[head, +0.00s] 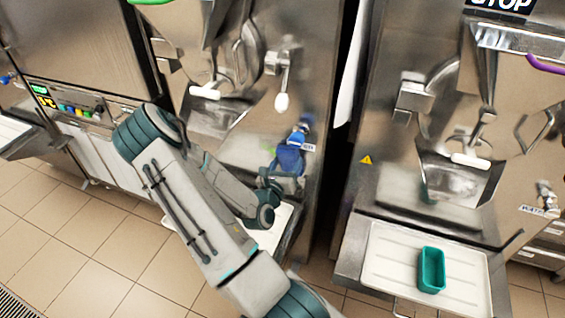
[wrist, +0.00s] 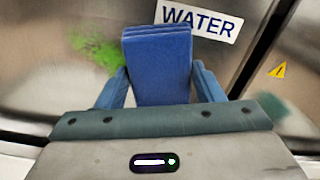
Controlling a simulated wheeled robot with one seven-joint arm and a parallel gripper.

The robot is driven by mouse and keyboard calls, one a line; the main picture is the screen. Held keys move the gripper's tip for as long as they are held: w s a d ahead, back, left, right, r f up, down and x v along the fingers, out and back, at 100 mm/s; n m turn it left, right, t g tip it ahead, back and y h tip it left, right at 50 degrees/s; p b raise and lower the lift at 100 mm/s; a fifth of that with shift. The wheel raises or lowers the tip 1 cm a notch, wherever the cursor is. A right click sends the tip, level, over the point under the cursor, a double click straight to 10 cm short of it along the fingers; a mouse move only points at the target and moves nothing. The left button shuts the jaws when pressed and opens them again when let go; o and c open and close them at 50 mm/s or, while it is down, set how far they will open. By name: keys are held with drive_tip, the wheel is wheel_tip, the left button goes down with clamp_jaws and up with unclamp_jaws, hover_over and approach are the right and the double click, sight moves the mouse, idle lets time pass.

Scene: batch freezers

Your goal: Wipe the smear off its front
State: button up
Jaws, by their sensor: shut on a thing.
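A bright green smear (wrist: 96,50) is on the steel front of the freezer (head: 240,150), to the left of the cloth in the wrist view. My gripper (wrist: 160,88) is shut on a folded blue cloth (wrist: 157,55), which sticks out past the fingertips towards the panel. In the head view the cloth (head: 291,158) is at the right part of this front, by the WATER label (wrist: 197,18). I cannot tell whether the cloth touches the steel.
A second freezer (head: 385,150) stands to the right across a dark gap, with a yellow warning sign (head: 367,160) on it. Its white tray (head: 390,265) holds a teal container (head: 431,270). A white-handled lever (head: 281,101) hangs above the cloth. Tiled floor (head: 100,235) is open at left.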

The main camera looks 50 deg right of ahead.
sight(259, 145)
drive_tip(key=shift+w, duration=0.1)
drive_tip(key=shift+w+a+r+p, duration=0.1)
drive_tip(key=shift+w+a+p, duration=0.2)
drive_tip(key=shift+w, duration=0.55)
drive_tip(key=shift+w+a+r+p, duration=0.15)
drive_tip(key=shift+w+a, duration=0.25)
drive_tip(key=shift+w, duration=0.5)
drive_tip(key=shift+w+a+f+p, duration=0.1)
drive_tip(key=shift+w+a+p, duration=0.2)
drive_tip(key=shift+w, duration=0.55)
drive_tip(key=shift+w+a, duration=0.4)
drive_tip(key=shift+w, duration=0.4)
drive_tip(key=shift+w+a, duration=0.4)
drive_tip(key=shift+w, duration=0.45)
drive_tip(key=shift+w+a, duration=0.4)
drive_tip(key=shift+w, duration=0.4)
drive_tip(key=shift+d+r+p, duration=0.15)
drive_tip(key=shift+r+p, duration=0.2)
drive_tip(key=shift+p, duration=0.3)
drive_tip(key=shift+s+d, duration=0.25)
drive_tip(key=shift+s, duration=0.35)
drive_tip(key=shift+s+d, duration=0.2)
drive_tip(key=shift+s, duration=0.45)
drive_tip(key=shift+s+d, duration=0.25)
drive_tip(key=shift+s, duration=0.35)
